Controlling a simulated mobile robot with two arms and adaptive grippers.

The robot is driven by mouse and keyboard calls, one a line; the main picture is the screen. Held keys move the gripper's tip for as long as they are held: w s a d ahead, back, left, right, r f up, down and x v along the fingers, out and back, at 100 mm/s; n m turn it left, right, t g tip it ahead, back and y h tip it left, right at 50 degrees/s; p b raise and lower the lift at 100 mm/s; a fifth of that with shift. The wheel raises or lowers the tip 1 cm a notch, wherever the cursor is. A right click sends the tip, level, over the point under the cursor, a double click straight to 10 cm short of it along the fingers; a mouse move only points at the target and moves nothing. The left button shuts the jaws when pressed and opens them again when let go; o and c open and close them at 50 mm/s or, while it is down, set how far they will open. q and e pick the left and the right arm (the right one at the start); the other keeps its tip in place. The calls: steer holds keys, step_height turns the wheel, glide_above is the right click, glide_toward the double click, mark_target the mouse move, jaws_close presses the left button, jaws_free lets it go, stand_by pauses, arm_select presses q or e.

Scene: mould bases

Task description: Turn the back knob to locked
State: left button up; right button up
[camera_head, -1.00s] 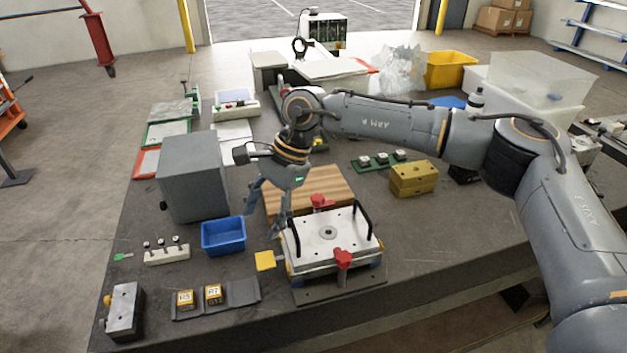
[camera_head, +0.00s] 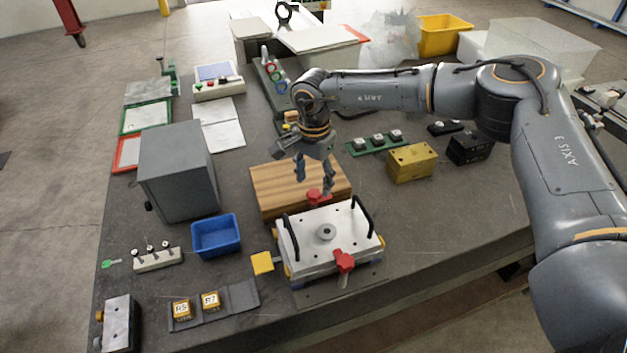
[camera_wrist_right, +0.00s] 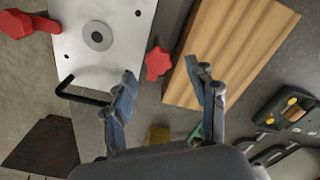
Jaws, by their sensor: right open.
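The mould base (camera_head: 304,237) is a metal block with a white top plate, a round centre hole and two black handles. Its back red knob (camera_head: 318,195) sits at the plate's far edge; in the right wrist view this knob (camera_wrist_right: 157,62) shows just beyond and between the fingertips. The front red knob (camera_head: 344,261) is on the near edge; it also shows in the right wrist view (camera_wrist_right: 28,22). My right gripper (camera_head: 314,181) is open and empty, above and just behind the back knob, pointing down. It also shows in the right wrist view (camera_wrist_right: 166,78). My left gripper is not in view.
A wooden board (camera_head: 270,190) lies behind the mould base. A blue bin (camera_head: 216,236) and grey box (camera_head: 180,172) stand to the left, a yellow block (camera_head: 411,163) to the right. Yellow labelled cubes (camera_head: 181,309) lie on a dark mat in front.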

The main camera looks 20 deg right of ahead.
mark_target(314, 193)
step_height(314, 193, down, 2)
steer(key=shift+s, duration=0.15)
steer(key=shift+f+p, duration=0.25)
steer(key=shift+p, duration=0.05)
steer(key=shift+f, duration=0.2)
steer(key=shift+c, duration=0.2)
steer(key=c, duration=1.1)
steer(key=m+b, duration=0.3)
steer(key=shift+f+m+b, duration=0.25)
steer(key=shift+m+b, duration=0.15)
steer(key=m+b, duration=0.4)
steer(key=m, duration=0.1)
steer(key=m+b, duration=0.3)
steer(key=m, duration=0.2)
steer(key=shift+r+b, duration=0.1)
steer(key=shift+b, duration=0.25)
arm_select(q)
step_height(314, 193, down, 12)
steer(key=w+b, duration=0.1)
steer(key=b, duration=0.1)
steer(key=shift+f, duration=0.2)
arm_select(e)
steer(key=shift+r+m, duration=0.15)
steer(key=shift+m, duration=1.85)
